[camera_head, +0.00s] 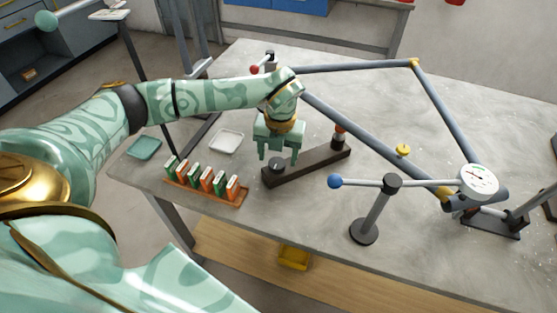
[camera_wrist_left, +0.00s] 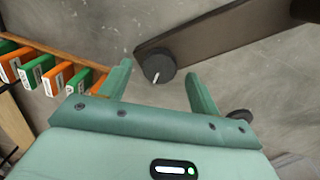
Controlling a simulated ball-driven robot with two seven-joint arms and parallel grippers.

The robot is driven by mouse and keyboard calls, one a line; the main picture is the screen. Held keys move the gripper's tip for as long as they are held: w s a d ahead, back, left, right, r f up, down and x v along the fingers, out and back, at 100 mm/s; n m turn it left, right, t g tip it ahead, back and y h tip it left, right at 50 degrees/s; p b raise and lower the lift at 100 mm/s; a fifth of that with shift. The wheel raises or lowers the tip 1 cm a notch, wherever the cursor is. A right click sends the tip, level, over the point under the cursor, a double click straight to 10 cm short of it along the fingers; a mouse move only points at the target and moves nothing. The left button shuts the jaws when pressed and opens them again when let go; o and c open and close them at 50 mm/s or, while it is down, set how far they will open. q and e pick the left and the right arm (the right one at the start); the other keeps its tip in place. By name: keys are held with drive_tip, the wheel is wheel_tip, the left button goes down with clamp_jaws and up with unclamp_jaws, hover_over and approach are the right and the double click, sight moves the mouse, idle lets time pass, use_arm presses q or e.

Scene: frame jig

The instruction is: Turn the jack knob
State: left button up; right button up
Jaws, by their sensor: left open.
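The jack knob (camera_head: 276,164) is a dark round knob with a white mark on top, at the near left end of a dark bar (camera_head: 312,168) on the table. In the left wrist view the knob (camera_wrist_left: 159,67) shows between the fingers, with the bar (camera_wrist_left: 215,35) running up to the right. My left gripper (camera_head: 278,158) points down over the knob end of the bar. Its fingers (camera_wrist_left: 159,72) are spread and hold nothing. I cannot tell whether they reach down to the knob's height. My right gripper is not in view.
A rack (camera_head: 207,192) of orange and green pieces stands left of the bar. A white tray (camera_head: 227,141) and green tray (camera_head: 144,148) lie behind it. A tubular frame (camera_head: 350,130) spans the back. A stand (camera_head: 372,215) with a blue-ended rod and a dial gauge (camera_head: 480,181) are at right.

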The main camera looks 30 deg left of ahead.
use_arm(q)
wheel_tip(320, 180, down, 2)
drive_tip(key=c, duration=1)
drive_tip(key=shift+r, duration=0.1)
